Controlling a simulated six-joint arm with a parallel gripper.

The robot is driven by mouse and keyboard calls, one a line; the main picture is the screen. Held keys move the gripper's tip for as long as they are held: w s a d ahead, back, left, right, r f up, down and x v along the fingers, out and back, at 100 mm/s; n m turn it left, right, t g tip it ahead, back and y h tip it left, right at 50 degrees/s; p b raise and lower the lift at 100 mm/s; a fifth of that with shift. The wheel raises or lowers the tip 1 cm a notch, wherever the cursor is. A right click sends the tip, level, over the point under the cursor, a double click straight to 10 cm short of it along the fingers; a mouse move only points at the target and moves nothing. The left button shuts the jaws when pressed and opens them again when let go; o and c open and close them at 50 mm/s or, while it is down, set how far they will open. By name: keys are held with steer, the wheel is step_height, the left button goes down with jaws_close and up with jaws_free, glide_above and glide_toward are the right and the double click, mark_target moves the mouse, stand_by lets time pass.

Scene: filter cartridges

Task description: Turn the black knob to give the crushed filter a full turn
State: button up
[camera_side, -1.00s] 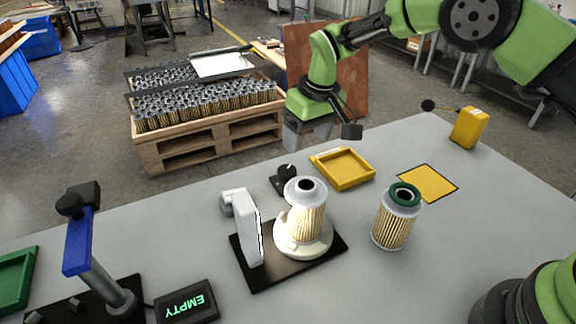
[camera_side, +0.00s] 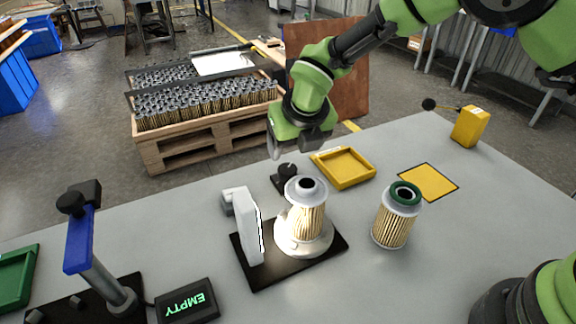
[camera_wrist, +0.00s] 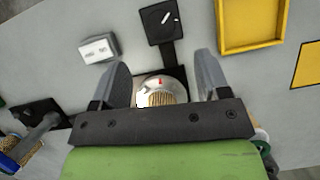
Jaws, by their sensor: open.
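The black knob (camera_side: 286,171) sits on a small black base behind the turntable. In the wrist view the knob (camera_wrist: 160,20) shows a white pointer mark, beyond my fingertips. A pleated filter (camera_side: 306,218) stands upright on the round white turntable (camera_side: 288,242); from this angle I cannot clearly see crushing. The filter (camera_wrist: 162,98) is partly hidden by my gripper in the wrist view. My gripper (camera_side: 288,150) is open and empty, above and behind the knob in the side view, not touching it. Its fingers (camera_wrist: 162,62) are spread wide in the wrist view.
A white upright unit (camera_side: 247,228) stands left of the turntable. A green-topped filter (camera_side: 397,216) stands to the right. A yellow tray (camera_side: 344,183) lies right of the knob, with a yellow square (camera_side: 428,182) beyond. A display (camera_side: 187,303) reads EMPTY beside a blue-handled stand (camera_side: 78,242).

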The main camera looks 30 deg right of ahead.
mark_target(288, 169)
steer(key=x, duration=0.9)
steer(key=c, duration=0.9)
